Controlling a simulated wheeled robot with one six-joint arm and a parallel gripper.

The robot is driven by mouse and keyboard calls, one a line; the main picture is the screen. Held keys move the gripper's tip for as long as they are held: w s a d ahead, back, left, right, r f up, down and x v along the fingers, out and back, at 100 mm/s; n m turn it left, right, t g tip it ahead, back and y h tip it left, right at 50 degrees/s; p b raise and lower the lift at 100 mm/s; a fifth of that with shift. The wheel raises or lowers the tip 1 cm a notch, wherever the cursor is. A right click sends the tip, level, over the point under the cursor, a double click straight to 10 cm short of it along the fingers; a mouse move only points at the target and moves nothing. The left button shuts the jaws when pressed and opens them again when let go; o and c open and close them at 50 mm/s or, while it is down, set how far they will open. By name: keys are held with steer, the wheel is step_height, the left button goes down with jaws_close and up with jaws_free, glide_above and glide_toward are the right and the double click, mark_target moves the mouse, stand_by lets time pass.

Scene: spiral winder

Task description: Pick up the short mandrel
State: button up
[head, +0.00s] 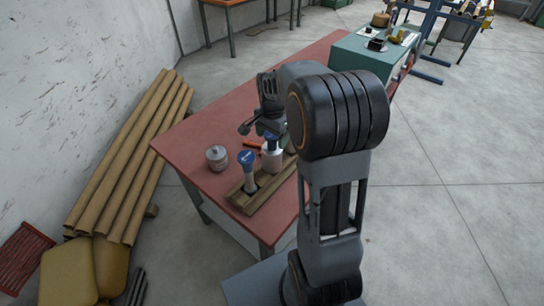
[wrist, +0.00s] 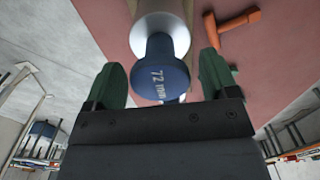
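A short, wide pale mandrel with a blue top (head: 271,158) stands on a wooden rack (head: 238,199) on the red table. In the wrist view, a blue end marked "72 mm" (wrist: 161,72) with a wider pale body behind it lies between my fingers. It appears to be this mandrel. A slimmer, longer mandrel with a blue top (head: 250,178) stands left of it in the rack. My gripper (head: 266,132) is over the table, close to the short mandrel. In the wrist view its green fingers (wrist: 164,78) are open, with gaps on both sides of the blue end.
A grey round canister (head: 216,158) stands to the left on the red table (head: 196,122). Cardboard tubes (head: 125,165) lean by the wall. A green-topped bench (head: 360,55) stands behind. The table's left part is clear.

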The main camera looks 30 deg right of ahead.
jaws_close()
stand_by(0.6)
steer(key=shift+r, duration=0.15)
steer(key=shift+r, duration=0.85)
steer(key=s+d+r+p, duration=0.1)
steer(key=s+d+r, duration=0.3)
steer(key=r, duration=0.4)
steer(key=s+d+r+p, duration=0.1)
steer(key=s+d+r, duration=0.3)
steer(key=s+r, duration=0.3)
steer(key=shift+s+r+p, duration=0.25)
steer(key=shift+r+p, duration=0.1)
steer(key=shift+r, duration=0.25)
